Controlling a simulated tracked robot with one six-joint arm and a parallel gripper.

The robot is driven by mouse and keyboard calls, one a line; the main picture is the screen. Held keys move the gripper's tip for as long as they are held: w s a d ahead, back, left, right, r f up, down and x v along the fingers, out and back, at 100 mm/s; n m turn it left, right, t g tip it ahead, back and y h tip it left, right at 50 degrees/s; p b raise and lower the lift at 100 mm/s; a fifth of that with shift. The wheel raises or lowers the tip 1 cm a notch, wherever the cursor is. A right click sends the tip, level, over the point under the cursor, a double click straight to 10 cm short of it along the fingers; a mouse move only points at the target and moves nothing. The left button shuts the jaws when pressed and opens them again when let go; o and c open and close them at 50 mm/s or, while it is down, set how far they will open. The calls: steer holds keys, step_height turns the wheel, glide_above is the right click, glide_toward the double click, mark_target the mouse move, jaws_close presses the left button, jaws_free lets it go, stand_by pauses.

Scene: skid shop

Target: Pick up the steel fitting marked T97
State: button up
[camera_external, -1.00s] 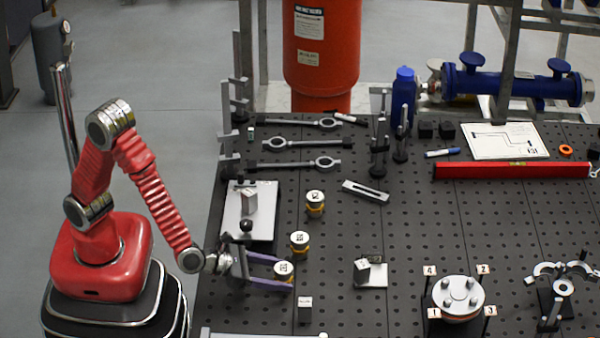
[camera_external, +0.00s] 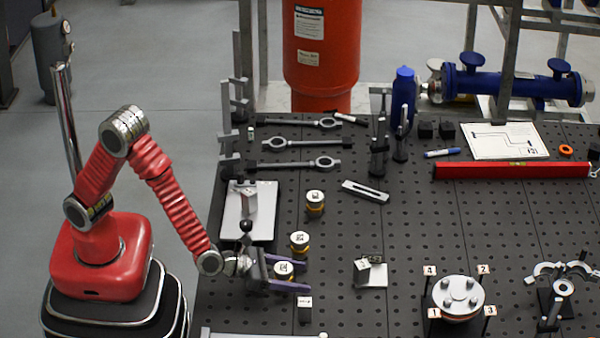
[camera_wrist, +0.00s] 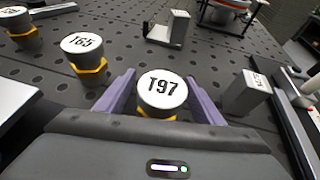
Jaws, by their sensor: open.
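The T97 fitting (camera_wrist: 161,92) is a round steel-topped piece with a yellow band below, standing upright on the perforated table. In the external view the fitting (camera_external: 284,269) is at the front left of the table. My gripper (camera_wrist: 161,88) is open, with one purple finger on each side of the fitting. In the external view my gripper (camera_external: 288,273) reaches in from the left, low over the table. I cannot tell whether the fingers touch the fitting.
A similar fitting marked T65 (camera_wrist: 84,53) stands just beyond, with another (camera_external: 315,201) farther back. A small steel block (camera_external: 304,308) stands close on the right. A steel plate with a block (camera_external: 370,274) lies farther right. A white plate (camera_external: 236,234) lies behind left.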

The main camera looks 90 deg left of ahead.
steer(key=shift+c, duration=0.6)
steer(key=c, duration=1.1)
steer(key=shift+r, duration=0.15)
step_height(320, 180, up, 10)
steer(key=shift+f, duration=0.1)
